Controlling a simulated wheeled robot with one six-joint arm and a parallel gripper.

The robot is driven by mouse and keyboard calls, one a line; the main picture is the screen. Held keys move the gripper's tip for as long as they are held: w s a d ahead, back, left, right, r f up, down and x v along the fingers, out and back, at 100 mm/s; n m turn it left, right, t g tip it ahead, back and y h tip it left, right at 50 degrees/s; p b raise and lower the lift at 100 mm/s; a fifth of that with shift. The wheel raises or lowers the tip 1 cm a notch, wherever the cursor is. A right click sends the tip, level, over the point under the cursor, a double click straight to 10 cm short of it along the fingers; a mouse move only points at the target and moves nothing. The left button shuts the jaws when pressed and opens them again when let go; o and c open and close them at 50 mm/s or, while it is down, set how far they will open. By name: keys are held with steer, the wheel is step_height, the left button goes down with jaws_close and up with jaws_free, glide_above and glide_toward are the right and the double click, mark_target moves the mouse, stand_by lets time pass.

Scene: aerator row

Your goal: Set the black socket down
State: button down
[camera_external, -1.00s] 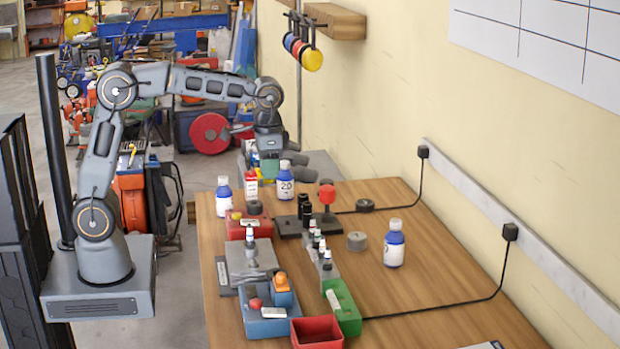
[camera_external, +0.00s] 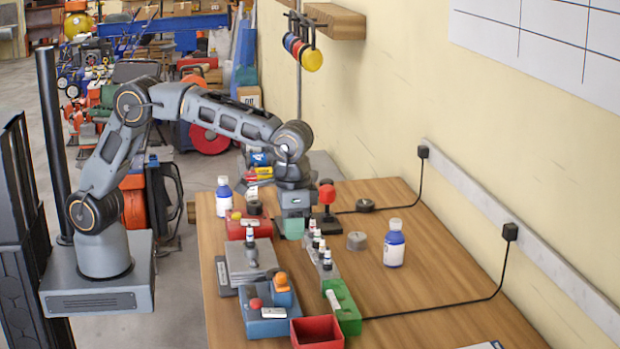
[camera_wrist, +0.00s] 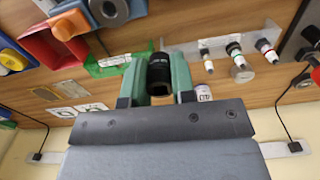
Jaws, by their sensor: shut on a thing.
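My gripper (camera_wrist: 159,66) is shut on a black socket (camera_wrist: 160,73), which sits between its two green fingers in the wrist view and bears small pale markings. In the external view my gripper (camera_external: 292,228) is low over the back part of the wooden table, just left of a dark stand (camera_external: 328,224) with a red-topped post. The socket is hidden there behind the fingers and wrist. I cannot tell whether its lower end touches anything.
A rail with several small bottles (camera_external: 319,246) stands close in front.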

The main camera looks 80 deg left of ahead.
steer(key=shift+n, duration=0.3)
steer(key=w+d+f+p, duration=0.1)
steer(key=w, duration=0.1)
steer(key=w+d+f+p, duration=0.1)
steer(key=w, duration=0.1)
steer(key=w+d+f, duration=0.1)
steer(key=w, duration=0.2)
steer(key=shift+w+d+f+p, duration=0.1)
steer(key=shift+d+f+p, duration=0.1)
steer(key=shift+p, duration=0.2)
steer(key=p, duration=0.2)
glide_above(358, 300)
steer(key=f, duration=0.3)
steer(key=s+f, duration=0.1)
steer(key=f, duration=0.1)
steer(key=shift+a, duration=0.2)
steer(key=shift+w+d+f, duration=0.2)
steer(key=shift+w+f, duration=0.25)
steer(key=shift+f, duration=0.2)
steer(key=shift+w+f+p, duration=0.1)
steer(key=shift+f+p, duration=0.7)
steer(key=shift+f, duration=0.85)
steer(key=shift+f, duration=0.1)
steer(key=shift+f, duration=0.15)
steer(key=c, duration=1)
jaws_free()
steer(key=shift+o, duration=0.3)
